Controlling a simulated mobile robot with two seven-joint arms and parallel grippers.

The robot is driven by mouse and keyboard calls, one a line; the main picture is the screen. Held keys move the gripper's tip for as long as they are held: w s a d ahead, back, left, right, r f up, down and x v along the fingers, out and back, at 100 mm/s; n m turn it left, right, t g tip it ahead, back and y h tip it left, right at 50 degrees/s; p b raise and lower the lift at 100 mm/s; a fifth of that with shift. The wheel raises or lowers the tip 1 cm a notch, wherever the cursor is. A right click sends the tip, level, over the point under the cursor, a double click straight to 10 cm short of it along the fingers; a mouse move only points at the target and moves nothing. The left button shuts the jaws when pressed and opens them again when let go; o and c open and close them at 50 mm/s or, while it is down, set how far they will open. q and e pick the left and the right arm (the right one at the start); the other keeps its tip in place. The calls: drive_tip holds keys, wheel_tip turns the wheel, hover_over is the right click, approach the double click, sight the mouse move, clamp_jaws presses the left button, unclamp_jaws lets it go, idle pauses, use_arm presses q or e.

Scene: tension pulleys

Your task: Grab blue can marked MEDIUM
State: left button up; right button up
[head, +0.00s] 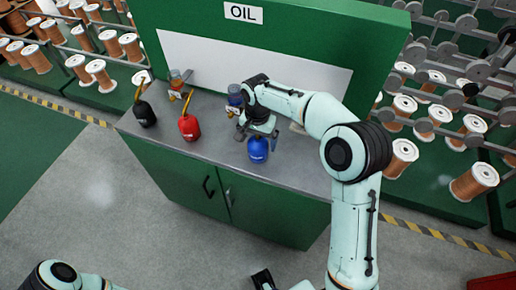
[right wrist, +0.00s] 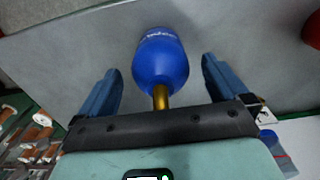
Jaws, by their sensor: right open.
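The blue can (head: 258,150) stands upright near the front edge of the grey cabinet top, its white lettering too small to read in the head view. The right wrist view shows its rounded blue body (right wrist: 160,62) and brass spout (right wrist: 161,97); the lettering is only partly visible. My right gripper (head: 259,133) is open at the can, with one finger on each side and visible gaps between the fingers and the can. The spout points toward the palm.
A red can (head: 189,127) and a black can (head: 144,114) stand to the left on the cabinet top (head: 215,155). The green cabinet has a back panel marked OIL. Spool racks flank it.

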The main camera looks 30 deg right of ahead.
drive_tip(key=shift+f, duration=0.2)
drive_tip(key=c, duration=1.8)
drive_tip(key=shift+r, duration=0.1)
